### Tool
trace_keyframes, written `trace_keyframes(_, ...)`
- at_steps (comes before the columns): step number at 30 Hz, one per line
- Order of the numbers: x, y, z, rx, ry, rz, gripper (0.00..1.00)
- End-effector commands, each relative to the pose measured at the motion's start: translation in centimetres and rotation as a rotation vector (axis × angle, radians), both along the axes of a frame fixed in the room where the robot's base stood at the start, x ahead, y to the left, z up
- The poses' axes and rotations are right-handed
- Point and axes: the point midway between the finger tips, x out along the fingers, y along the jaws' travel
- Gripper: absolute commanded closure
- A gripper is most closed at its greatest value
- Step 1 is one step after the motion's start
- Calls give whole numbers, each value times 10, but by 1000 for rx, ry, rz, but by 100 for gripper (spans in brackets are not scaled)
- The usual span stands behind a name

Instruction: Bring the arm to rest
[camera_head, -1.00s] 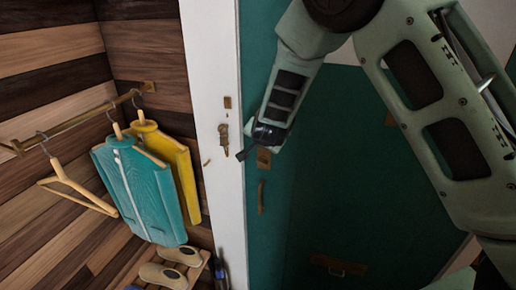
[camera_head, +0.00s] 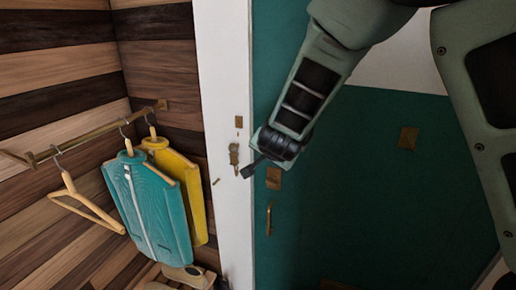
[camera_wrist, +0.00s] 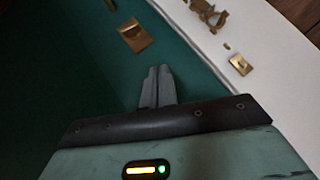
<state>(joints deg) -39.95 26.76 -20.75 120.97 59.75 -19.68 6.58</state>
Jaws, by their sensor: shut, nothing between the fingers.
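My gripper (camera_head: 247,172) hangs at the end of my bent arm, pointing down and left in front of the white post and the edge of the teal panel (camera_head: 370,190). In the wrist view my gripper (camera_wrist: 157,72) has its two fingers together with nothing between them. A brass plate (camera_wrist: 134,35) on the teal surface lies just beyond the fingertips in that view. I cannot tell whether the fingertips touch anything.
A white post (camera_head: 222,120) carries a brass latch (camera_head: 234,153). A brass handle (camera_head: 269,219) is on the teal panel. At left, a rail (camera_head: 90,135) holds an empty wooden hanger (camera_head: 85,205), a teal garment (camera_head: 148,208) and a yellow garment (camera_head: 190,190).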

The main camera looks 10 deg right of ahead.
Motion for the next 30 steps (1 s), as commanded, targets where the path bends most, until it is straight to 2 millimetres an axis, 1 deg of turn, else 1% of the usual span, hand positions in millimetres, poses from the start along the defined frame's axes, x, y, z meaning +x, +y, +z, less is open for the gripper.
trace_keyframes(2,-13,13,-11,16,39,65,100)
trace_keyframes(5,-47,45,-30,40,131,233,100)
trace_keyframes(6,-67,60,-39,45,177,326,100)
trace_keyframes(8,-103,81,-50,41,252,477,100)
trace_keyframes(9,-130,92,-57,30,301,579,100)
trace_keyframes(10,-151,99,-62,16,337,658,100)
trace_keyframes(11,-172,104,-67,-2,373,733,100)
trace_keyframes(12,-200,108,-74,-33,419,833,100)
trace_keyframes(14,-241,108,-84,-93,488,974,100)
trace_keyframes(15,-266,104,-90,-142,532,1058,100)
trace_keyframes(17,-299,94,-99,-220,594,1167,100)
trace_keyframes(18,-317,86,-105,-272,632,1227,100)
trace_keyframes(21,-350,67,-115,-388,707,1334,100)
trace_keyframes(23,-361,57,-118,-437,740,1371,100)
trace_keyframes(26,-371,49,-119,-482,768,1401,100)
trace_keyframes(30,-372,47,-118,-491,775,1407,100)
